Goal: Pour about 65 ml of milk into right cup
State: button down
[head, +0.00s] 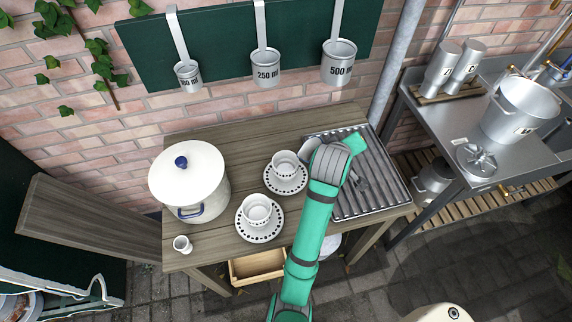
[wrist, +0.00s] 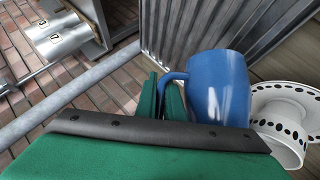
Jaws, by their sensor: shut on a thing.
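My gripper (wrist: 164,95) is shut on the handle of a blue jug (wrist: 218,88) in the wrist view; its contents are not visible. My arm hides the jug in the head view. The right cup (head: 285,163) is white and stands on a dotted saucer (head: 286,185) on the table, just left of my wrist. The left cup (head: 257,211) stands on its own dotted saucer (head: 259,233) nearer the front. A dotted white cup (wrist: 283,146) and a saucer (wrist: 292,103) show beside the jug in the wrist view; I cannot tell which cup it is.
A white lidded pot (head: 190,180) and a small white cup (head: 182,245) stand on the table's left. A ridged metal drainer (head: 375,195) lies under my arm at the right. Measuring cups (head: 265,75) hang above. An open drawer (head: 257,268) juts out in front.

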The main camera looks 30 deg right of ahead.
jog(key=d+f+y, duration=0.1)
jog(key=s+d+f+m+t+y+b, duration=0.1)
jog(key=d+f+m+y, duration=0.1)
jog(key=shift+s+d+f+t+y, duration=0.1)
jog(key=shift+s+f+t+y, duration=0.15)
jog(key=shift+s+t+y, duration=0.1)
jog(key=shift+s+d+f+m+t+y+b, duration=0.1)
jog(key=shift+d+f+m+t+y+b, duration=0.2)
jog(key=shift+f+y, duration=0.3)
jog(key=shift+s+d+f+m+t+y+b, duration=0.15)
jog(key=shift+f+m+y+b, duration=0.2)
jog(key=shift+f, duration=0.3)
jog(key=shift+w+f, duration=0.1)
jog(key=shift+w, duration=0.05)
jog(key=shift+w, duration=0.1)
jog(key=shift+s, duration=0.2)
